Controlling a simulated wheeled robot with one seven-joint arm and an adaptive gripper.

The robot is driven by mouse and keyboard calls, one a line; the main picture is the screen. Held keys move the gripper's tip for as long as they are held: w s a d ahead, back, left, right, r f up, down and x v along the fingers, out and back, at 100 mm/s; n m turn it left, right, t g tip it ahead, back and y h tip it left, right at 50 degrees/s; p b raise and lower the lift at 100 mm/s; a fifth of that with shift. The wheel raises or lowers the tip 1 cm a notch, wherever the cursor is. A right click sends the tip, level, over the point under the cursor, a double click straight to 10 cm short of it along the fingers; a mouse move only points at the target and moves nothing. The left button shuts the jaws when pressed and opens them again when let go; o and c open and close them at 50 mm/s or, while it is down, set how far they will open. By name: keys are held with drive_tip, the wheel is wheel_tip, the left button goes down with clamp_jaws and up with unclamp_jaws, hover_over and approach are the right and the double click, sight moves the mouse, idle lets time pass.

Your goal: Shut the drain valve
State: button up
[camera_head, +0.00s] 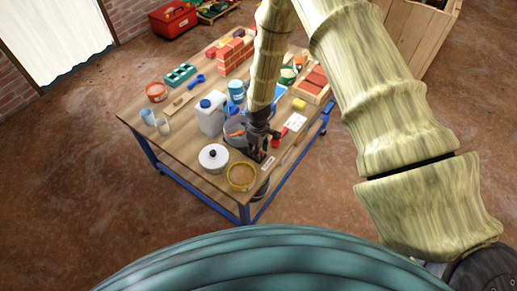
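My gripper (257,150) points down over the front part of the wooden workbench (180,150). It is small and dark here, and I cannot tell whether its fingers are open or shut. A round grey container (234,122) with something orange by it stands just left of my gripper and is partly hidden by it. A small red part (275,142) shows just right of the gripper. I cannot make out for certain which part is the drain valve; my gripper and arm cover some of this area.
A white lidded pot (213,157), a yellow-rimmed round sieve (241,176) and a white jug (211,113) stand close by. A brick stack (236,53) is at the back. A red toolbox (173,18) is beyond the bench. The floor around the bench is mostly clear.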

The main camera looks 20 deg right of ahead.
clamp_jaws()
drive_tip(key=shift+m, duration=0.3)
drive_tip(key=m+b, duration=0.1)
drive_tip(key=m, duration=0.2)
drive_tip(key=shift+m, duration=0.3)
drive_tip(key=m+b, duration=0.1)
drive_tip(key=m, duration=0.3)
drive_tip(key=shift+m, duration=0.3)
drive_tip(key=m, duration=0.4)
drive_tip(key=shift+w, duration=0.1)
drive_tip(key=m, duration=0.5)
